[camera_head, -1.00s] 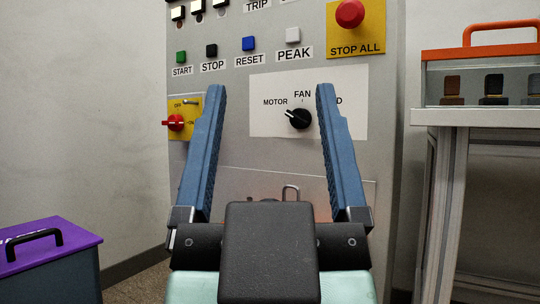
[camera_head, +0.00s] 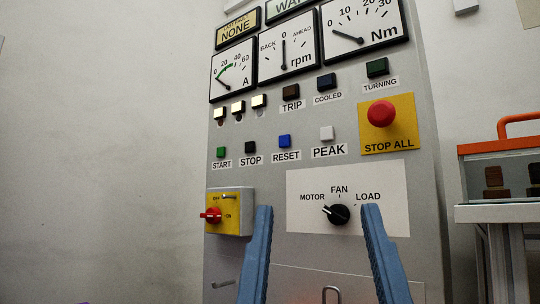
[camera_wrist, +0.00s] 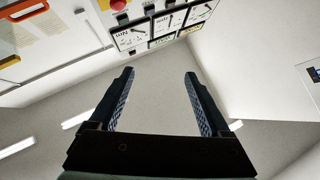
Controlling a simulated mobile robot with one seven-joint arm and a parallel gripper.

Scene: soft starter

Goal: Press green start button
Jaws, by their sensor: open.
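The green start button (camera_head: 221,152) is a small square on the grey panel (camera_head: 255,180), above the label START, at the left end of a row with the black stop, blue reset and white peak buttons. My gripper (camera_head: 316,210) is open and empty, its blue fingers upright and wide apart in front of the lower panel. In the head view the fingertips appear below and to the right of the green button. The wrist view shows my open gripper (camera_wrist: 160,72) with nothing between its fingers. I cannot make out the green button there.
A red STOP ALL knob (camera_head: 381,114) on a yellow plate sits right of the button row. A red switch (camera_head: 211,215) on a yellow box juts out below START. A black selector (camera_head: 337,214) is between the fingers in view. An orange-handled case (camera_head: 500,175) stands at right.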

